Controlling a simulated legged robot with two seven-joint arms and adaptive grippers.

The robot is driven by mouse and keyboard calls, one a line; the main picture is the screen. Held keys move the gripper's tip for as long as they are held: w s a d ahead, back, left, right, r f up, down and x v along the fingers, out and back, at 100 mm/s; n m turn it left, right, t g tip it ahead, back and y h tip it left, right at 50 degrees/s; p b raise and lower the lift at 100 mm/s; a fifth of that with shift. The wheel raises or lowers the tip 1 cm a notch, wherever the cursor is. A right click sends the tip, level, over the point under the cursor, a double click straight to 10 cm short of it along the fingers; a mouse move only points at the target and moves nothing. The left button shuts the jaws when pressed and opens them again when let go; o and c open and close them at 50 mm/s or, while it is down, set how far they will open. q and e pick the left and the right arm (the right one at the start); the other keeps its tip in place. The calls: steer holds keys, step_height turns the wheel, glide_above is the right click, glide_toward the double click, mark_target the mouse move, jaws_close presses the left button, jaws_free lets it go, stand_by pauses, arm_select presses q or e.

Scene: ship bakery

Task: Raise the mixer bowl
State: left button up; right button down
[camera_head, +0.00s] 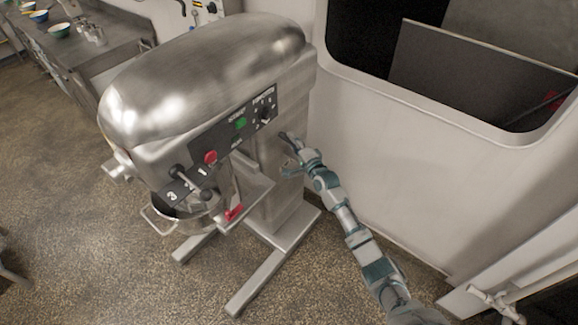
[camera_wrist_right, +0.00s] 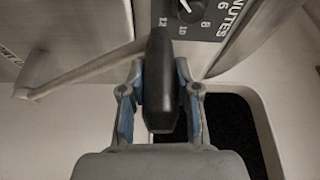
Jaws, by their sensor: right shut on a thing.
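The large metal stand mixer (camera_head: 205,100) stands on the floor in the head view. Its steel bowl (camera_head: 188,222) hangs under the mixer head, partly hidden by the control panel and guard. A lever with a black handle (camera_wrist_right: 161,80) comes from the mixer's side in the right wrist view. My right gripper (camera_wrist_right: 160,95) is shut around this handle, with a finger on each side. In the head view my right gripper (camera_head: 291,150) is at the mixer's right side, beside the column. My left gripper is not in view.
A white wall with a dark window opening (camera_head: 470,60) stands close on the right. The mixer's feet (camera_head: 255,280) spread over the speckled floor. A steel counter with bowls (camera_head: 95,55) is at the back left. Open floor lies left of the mixer.

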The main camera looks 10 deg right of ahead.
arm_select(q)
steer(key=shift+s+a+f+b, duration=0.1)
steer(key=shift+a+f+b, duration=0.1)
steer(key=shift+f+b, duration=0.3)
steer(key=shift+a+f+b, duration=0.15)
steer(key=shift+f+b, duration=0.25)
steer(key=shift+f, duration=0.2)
arm_select(e)
steer(key=w+d+r+m, duration=0.2)
steer(key=w+d+r, duration=0.1)
steer(key=w+d, duration=0.1)
steer(key=shift+d+r+g, duration=0.15)
steer(key=shift+d+g, duration=0.25)
steer(key=shift+d, duration=0.5)
steer(key=shift+r, duration=0.1)
steer(key=c, duration=0.8)
jaws_free()
steer(key=shift+w, duration=0.15)
steer(key=shift+c, duration=0.2)
steer(key=shift+w+d+f+m, duration=0.2)
steer(key=shift+d+f+m, duration=0.05)
steer(key=shift+f+m, duration=0.05)
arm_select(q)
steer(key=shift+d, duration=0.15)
arm_select(e)
steer(key=v, duration=1.2)
steer(key=shift+d, duration=0.1)
